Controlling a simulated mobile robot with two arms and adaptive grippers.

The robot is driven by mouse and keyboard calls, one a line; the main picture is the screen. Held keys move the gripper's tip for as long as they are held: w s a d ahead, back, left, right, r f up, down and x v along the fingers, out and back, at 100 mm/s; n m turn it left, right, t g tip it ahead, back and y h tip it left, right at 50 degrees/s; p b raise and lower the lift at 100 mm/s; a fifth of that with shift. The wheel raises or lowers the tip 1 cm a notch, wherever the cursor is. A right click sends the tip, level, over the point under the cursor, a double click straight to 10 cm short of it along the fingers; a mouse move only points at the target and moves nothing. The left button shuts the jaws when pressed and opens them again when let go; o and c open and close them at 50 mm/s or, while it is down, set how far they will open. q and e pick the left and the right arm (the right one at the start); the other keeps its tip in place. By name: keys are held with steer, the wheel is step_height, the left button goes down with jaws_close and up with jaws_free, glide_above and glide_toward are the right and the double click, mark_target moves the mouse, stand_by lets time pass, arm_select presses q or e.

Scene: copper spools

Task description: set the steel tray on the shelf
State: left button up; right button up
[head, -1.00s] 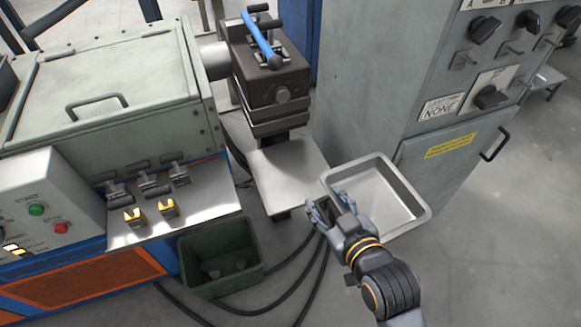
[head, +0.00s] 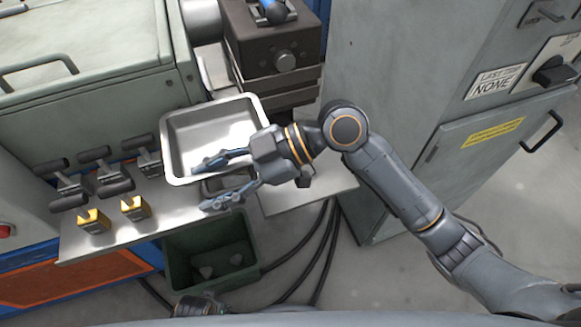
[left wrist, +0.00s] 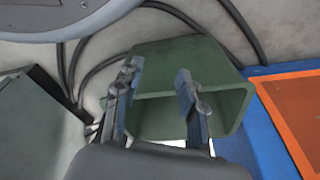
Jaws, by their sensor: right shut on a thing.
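The steel tray (head: 181,165) is a shallow square pan with a rim, in the middle of the head view. My right gripper (head: 222,180) is shut on its near side, with one finger over the tray's inside and one outside. The tray is over the right end of a flat metal shelf (head: 150,226) on the front of the green machine; I cannot tell whether it touches it. My left gripper (left wrist: 158,85) is open and empty in the left wrist view, over a dark green bin (left wrist: 232,100).
Several black-handled clamps (head: 97,160) and two yellow blocks (head: 135,208) occupy the shelf's left part. The green bin (head: 182,262) stands below the shelf. A second plate (head: 300,198) lies to the right, below the dark machine head (head: 272,75). A grey cabinet (head: 400,90) stands right.

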steer(key=w+d+f, duration=0.2)
steer(key=d+f, duration=0.1)
steer(key=w+d+f+b, duration=0.1)
steer(key=w+d+f, duration=0.1)
steer(key=d, duration=0.2)
steer(key=w+d+f, duration=0.2)
steer(key=d+f, duration=0.1)
steer(key=shift+w+d+f, duration=0.15)
steer(key=shift+d+f, duration=0.2)
steer(key=f, duration=0.3)
steer(key=shift+w+d+f+b, duration=0.1)
steer(key=shift+d+b, duration=0.1)
steer(key=shift+b, duration=0.1)
arm_select(q)
step_height(320, 180, up, 5)
steer(key=w, duration=0.2)
steer(key=shift+w+d+r, duration=0.15)
steer(key=shift+w+d, duration=0.05)
steer(key=shift+w, duration=0.2)
arm_select(e)
steer(key=shift+f, duration=0.2)
steer(key=shift+f, duration=0.15)
arm_select(q)
steer(key=shift+w+d+r, duration=0.1)
steer(key=shift+w+r, duration=0.05)
steer(key=shift+r, duration=0.5)
steer(key=shift+b, duration=0.3)
arm_select(e)
steer(key=shift+f, duration=0.1)
